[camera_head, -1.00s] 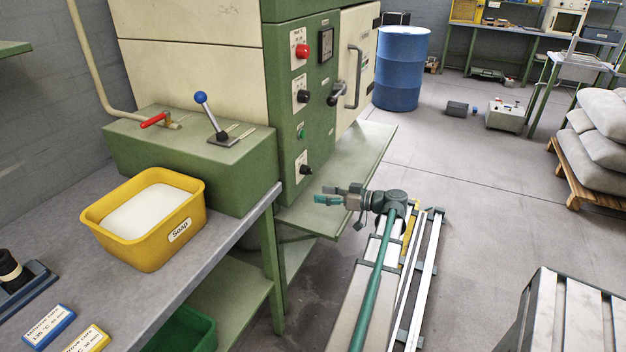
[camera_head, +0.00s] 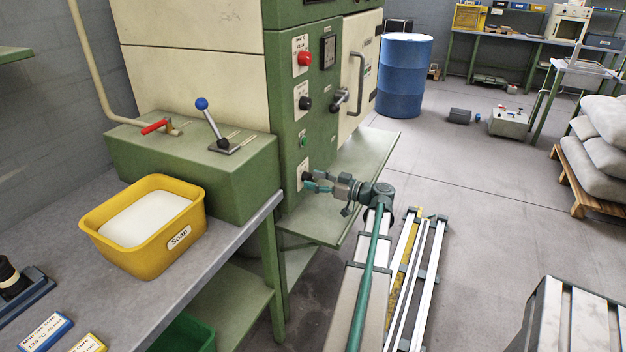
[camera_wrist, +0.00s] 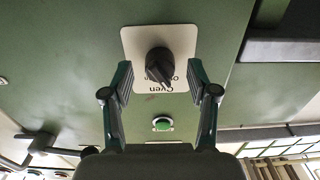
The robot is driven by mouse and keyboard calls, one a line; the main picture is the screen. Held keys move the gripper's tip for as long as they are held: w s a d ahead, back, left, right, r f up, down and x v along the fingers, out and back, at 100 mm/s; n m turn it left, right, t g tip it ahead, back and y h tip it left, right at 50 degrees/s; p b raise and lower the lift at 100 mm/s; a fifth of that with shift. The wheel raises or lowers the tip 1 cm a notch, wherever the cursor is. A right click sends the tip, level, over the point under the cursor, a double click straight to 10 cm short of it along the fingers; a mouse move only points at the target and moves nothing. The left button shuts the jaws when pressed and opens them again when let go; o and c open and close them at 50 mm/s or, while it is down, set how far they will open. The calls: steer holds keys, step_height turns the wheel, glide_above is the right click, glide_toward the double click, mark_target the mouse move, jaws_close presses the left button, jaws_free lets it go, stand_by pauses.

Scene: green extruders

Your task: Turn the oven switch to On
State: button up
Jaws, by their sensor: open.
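The oven switch (camera_wrist: 159,66) is a black rotary knob on a cream plate (camera_wrist: 181,38) lettered "Oven", low on the green panel of the oven. In the wrist view its pointer tilts toward the lower right of the picture. My gripper (camera_wrist: 160,80) is open, with one finger on each side of the knob and visible gaps to it. In the head view my gripper (camera_head: 312,182) is at the lowest plate on the panel and hides most of the knob there. I cannot tell how far the fingertips are from the panel.
A green button (camera_wrist: 162,124) sits near the switch. Above it on the panel are another black knob (camera_head: 305,103) and a red button (camera_head: 304,58). The oven door handle (camera_head: 356,82) sticks out to the right. A green shelf (camera_head: 350,200) juts out below the panel.

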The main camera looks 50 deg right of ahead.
steer(key=shift+w+a, duration=0.1)
steer(key=shift+w, duration=0.35)
jaws_close()
